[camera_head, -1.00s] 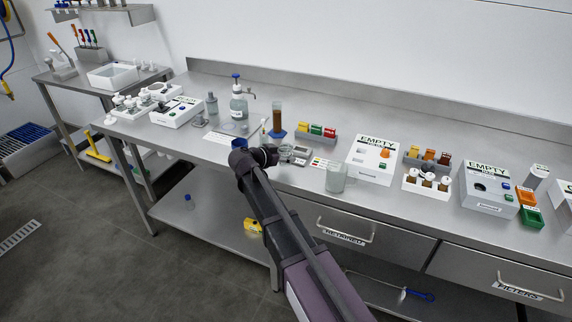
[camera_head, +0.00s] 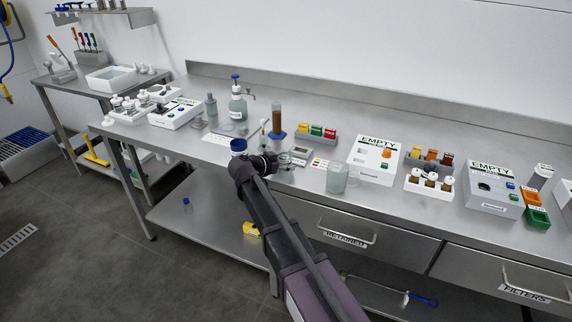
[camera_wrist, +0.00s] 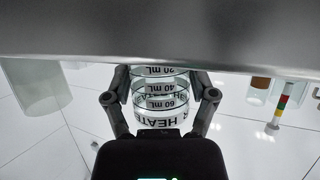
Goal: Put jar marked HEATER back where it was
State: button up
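The jar marked HEATER (camera_wrist: 161,100) is clear, with black printing and mL marks, in the wrist view. It sits between the two fingers of my gripper (camera_wrist: 162,86), which appear closed on its sides. In the head view my gripper (camera_head: 270,162) is low over the front of the bench, left of a clear beaker (camera_head: 337,178). The held jar is hard to make out there, largely hidden by my wrist.
A blue-rimmed container (camera_head: 238,146) is close beside my wrist. White boxes labelled EMPTY (camera_head: 374,160) and racks fill the right.

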jog(key=shift+o, duration=0.5)
jog(key=shift+r, duration=0.2)
jog(key=p+v, duration=0.5)
jog(key=v, duration=0.7)
dwell(0.5)
